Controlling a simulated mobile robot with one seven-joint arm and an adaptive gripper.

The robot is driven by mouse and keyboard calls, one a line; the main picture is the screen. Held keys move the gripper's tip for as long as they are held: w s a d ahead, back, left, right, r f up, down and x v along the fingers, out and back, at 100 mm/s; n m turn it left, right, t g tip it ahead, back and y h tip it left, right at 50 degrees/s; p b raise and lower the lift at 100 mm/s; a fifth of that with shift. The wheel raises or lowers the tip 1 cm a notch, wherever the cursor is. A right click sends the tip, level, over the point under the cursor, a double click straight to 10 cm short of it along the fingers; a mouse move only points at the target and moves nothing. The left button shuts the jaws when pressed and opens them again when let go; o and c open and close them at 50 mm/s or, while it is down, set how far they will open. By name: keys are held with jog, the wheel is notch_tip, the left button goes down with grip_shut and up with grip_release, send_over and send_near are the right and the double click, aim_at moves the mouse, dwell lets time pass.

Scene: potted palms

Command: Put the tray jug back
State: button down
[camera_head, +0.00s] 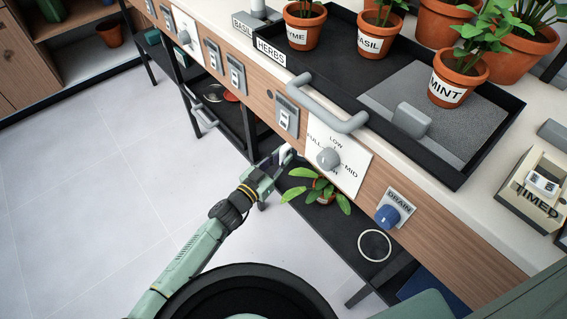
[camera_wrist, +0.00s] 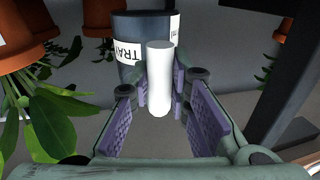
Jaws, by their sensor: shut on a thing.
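The tray jug (camera_wrist: 130,50) is a dark blue-grey cylinder with a white label reading "TRA", the rest hidden behind its white handle (camera_wrist: 159,80). In the wrist view my gripper (camera_wrist: 160,100) has its purple pads on both sides of the handle and is shut on it. The jug is just beyond the fingertips. In the head view my gripper (camera_head: 273,168) is at the bench's front, below the wooden panel. A small white part, seemingly the handle (camera_head: 286,153), shows at its tips; the jug's body is hidden there.
The black herb tray (camera_head: 465,170) with potted herbs lies on the bench top. Below are a leafy plant (camera_head: 318,188) and a dark lower shelf (camera_head: 345,228) with a white ring (camera_head: 375,245). A blue drain knob (camera_head: 387,215) sticks out of the panel. The floor at left is clear.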

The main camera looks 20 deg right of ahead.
jog(key=shift+w+d, duration=0.25)
jog(key=shift+d, duration=0.1)
jog(key=shift+f, duration=0.15)
notch_tip(320, 180, down, 3)
jog(key=shift+f, duration=0.15)
jog(key=c, duration=1.5)
grip_release()
